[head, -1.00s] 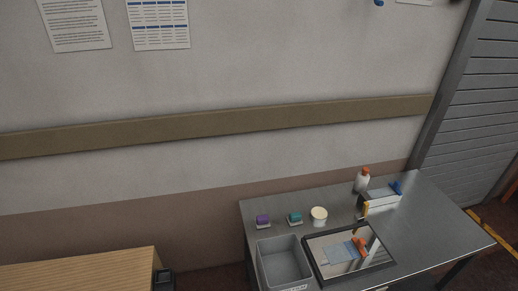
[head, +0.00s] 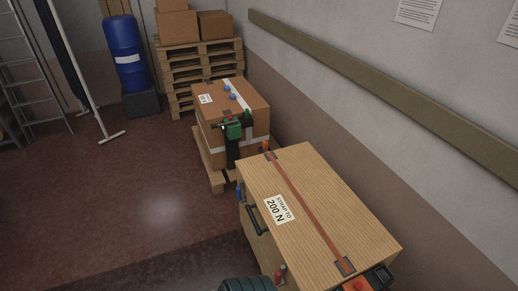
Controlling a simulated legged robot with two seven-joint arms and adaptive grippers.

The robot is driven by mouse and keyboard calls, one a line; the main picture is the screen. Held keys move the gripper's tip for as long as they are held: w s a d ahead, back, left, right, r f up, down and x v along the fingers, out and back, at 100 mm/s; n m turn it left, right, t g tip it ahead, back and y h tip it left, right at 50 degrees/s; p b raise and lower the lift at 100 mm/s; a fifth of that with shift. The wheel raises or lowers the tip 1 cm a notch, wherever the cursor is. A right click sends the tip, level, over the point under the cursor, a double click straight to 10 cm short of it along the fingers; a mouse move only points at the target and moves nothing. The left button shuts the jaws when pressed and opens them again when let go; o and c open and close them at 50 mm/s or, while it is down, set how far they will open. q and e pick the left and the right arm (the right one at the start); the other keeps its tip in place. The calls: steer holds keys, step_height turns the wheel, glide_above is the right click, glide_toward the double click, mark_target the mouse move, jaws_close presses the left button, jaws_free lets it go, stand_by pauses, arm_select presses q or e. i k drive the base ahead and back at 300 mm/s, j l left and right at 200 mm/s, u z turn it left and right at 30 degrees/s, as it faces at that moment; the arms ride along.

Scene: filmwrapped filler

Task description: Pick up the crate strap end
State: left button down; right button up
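The wooden crate (head: 300,185) stands at the lower right of the head view, with a label reading "STRAP TO 200 N" on its top. A brown-red strap (head: 306,208) runs lengthwise across the crate top, between a dark fitting at the far edge and a dark buckle (head: 345,266) at the near edge. A small red piece (head: 280,273) shows low on the crate's near left side; I cannot tell whether it is the strap end. Neither of my grippers can be made out.
An orange and black tool (head: 370,281) is beside the crate's near right corner. Behind it, a taped carton (head: 220,98) with a green and black device sits on a pallet. A blue drum (head: 125,55) and stacked pallets (head: 205,65) stand farther back.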

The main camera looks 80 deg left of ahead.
mark_target(264, 144)
steer(key=u, duration=2.5)
